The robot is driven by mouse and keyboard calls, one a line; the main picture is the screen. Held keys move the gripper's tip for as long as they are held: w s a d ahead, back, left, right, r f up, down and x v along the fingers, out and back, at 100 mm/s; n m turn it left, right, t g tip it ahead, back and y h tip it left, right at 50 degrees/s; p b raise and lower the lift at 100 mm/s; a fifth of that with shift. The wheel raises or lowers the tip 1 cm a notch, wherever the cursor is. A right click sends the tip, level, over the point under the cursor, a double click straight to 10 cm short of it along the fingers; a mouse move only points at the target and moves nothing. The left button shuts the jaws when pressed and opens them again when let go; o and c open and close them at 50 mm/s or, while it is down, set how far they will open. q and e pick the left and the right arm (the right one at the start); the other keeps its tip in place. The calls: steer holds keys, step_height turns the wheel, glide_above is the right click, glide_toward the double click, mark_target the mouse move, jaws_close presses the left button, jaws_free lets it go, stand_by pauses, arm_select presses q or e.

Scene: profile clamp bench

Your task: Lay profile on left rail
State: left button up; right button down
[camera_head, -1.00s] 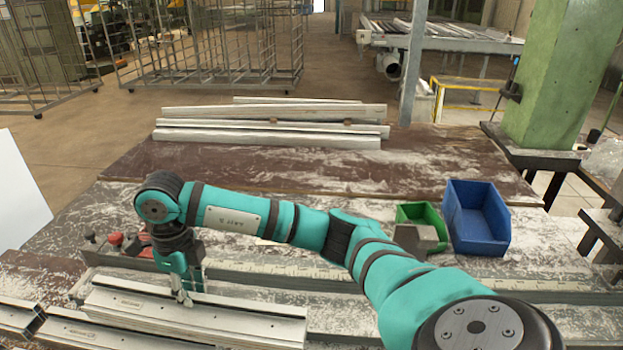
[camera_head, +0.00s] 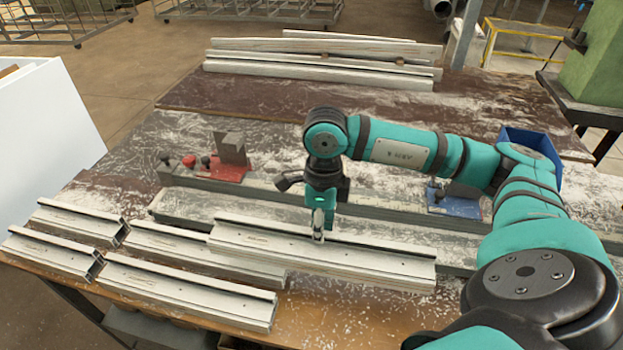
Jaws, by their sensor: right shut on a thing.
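My right gripper (camera_head: 318,232) is shut on a long pale metal profile (camera_head: 375,266) near its middle. The profile is roughly level, running left to right near the front of the bench, and its left part covers the end of another profile. Whether it touches anything below cannot be told. Behind it a long grey rail (camera_head: 385,214) runs across the bench, with a red clamp (camera_head: 222,170) at its left part and a blue clamp (camera_head: 455,203) at its right part. My right arm hides part of the rail. My left gripper is not in view.
Several similar profiles lie at the front left, among them a near one (camera_head: 190,293) and a far one (camera_head: 75,222). A blue bin (camera_head: 533,138) stands partly behind my arm. Long pale bars (camera_head: 320,72) lie at the back.

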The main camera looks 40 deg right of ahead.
steer(key=w+d+f+p, duration=0.1)
steer(key=w+p, duration=0.1)
steer(key=w, duration=0.2)
steer(key=w+d+f+p, duration=0.1)
steer(key=w+p, duration=0.1)
steer(key=w, duration=0.2)
steer(key=w+d+f+p, duration=0.1)
steer(key=w+f+p, duration=0.1)
steer(key=w, duration=0.3)
steer(key=shift+d, duration=0.2)
steer(key=shift+f, duration=0.3)
steer(key=shift+f, duration=0.1)
steer(key=c, duration=1.2)
jaws_free()
steer(key=shift+s, duration=0.1)
